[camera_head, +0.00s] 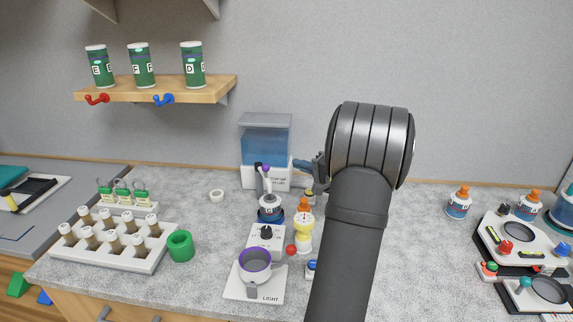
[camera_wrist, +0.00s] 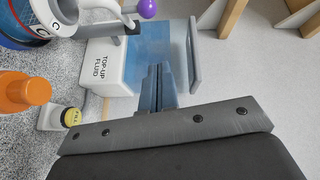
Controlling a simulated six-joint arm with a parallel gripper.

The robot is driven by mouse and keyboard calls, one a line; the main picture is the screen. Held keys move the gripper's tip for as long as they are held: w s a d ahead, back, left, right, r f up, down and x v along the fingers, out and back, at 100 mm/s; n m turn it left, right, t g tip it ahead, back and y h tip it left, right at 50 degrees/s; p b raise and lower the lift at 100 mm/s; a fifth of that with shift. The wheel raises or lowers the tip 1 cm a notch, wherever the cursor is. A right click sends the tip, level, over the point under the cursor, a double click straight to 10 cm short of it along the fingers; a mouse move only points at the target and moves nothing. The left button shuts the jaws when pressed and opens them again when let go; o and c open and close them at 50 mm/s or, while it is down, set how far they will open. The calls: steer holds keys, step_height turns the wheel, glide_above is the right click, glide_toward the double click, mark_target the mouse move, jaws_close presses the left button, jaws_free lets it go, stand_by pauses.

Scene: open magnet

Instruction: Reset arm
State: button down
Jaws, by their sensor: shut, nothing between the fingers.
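My gripper (camera_head: 305,166) is shut and empty, raised over the counter and pointing left toward the water tank. In the wrist view its closed blue-grey fingers (camera_wrist: 159,88) stand in front of the blue tank. The tank, marked TOP-UP FLUID (camera_head: 265,150), stands at the back wall, and it also shows in the wrist view (camera_wrist: 120,70). Whether the fingers touch the tank cannot be told. My dark arm hides the counter behind it. No magnet can be made out clearly.
Close to my gripper are an orange-capped yellow bottle (camera_head: 304,228) and a device with a purple-tipped lever (camera_head: 269,205). A purple-rimmed cup (camera_head: 255,265) stands in front. A vial rack (camera_head: 115,243) is at left, a shelf (camera_head: 155,91) above. Counter right of my arm is partly clear.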

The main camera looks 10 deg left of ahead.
steer(key=v, duration=0.5)
steer(key=shift+s, duration=0.25)
steer(key=s+x, duration=0.1)
steer(key=x, duration=1)
steer(key=shift+a+f+g, duration=0.4)
steer(key=shift+n, duration=0.3)
